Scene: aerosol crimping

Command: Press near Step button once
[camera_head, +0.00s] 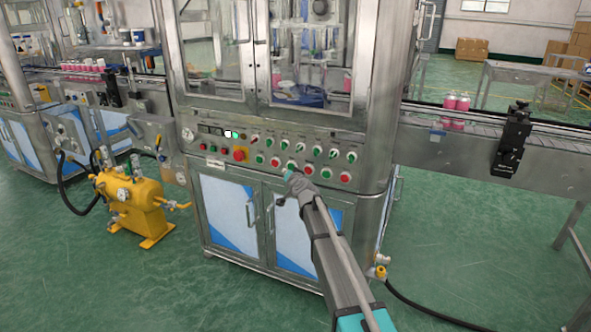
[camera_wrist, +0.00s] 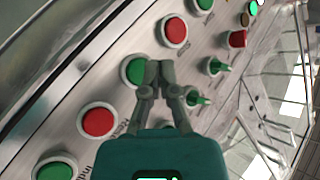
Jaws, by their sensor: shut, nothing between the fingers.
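The control panel (camera_head: 262,157) on the front of the steel machine carries rows of green and red buttons and switches. My gripper (camera_head: 290,174) is in front of its lower row, near the middle. In the wrist view my gripper (camera_wrist: 152,74) is shut and empty, its fingertips over the right edge of a green button (camera_wrist: 131,71). Whether they touch it, I cannot tell. A red button (camera_wrist: 97,122) and another green button (camera_wrist: 57,169) lie lower left; a red button (camera_wrist: 174,31) lies above. Labels are partly hidden or blurred; I cannot read which button is Step.
Green switch knobs (camera_wrist: 219,67) stick out to the right of the fingers in the wrist view. A yellow tank unit (camera_head: 133,204) stands on the floor at left. A conveyor (camera_head: 465,135) with pink cans (camera_head: 456,104) runs right. The green floor in front is open.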

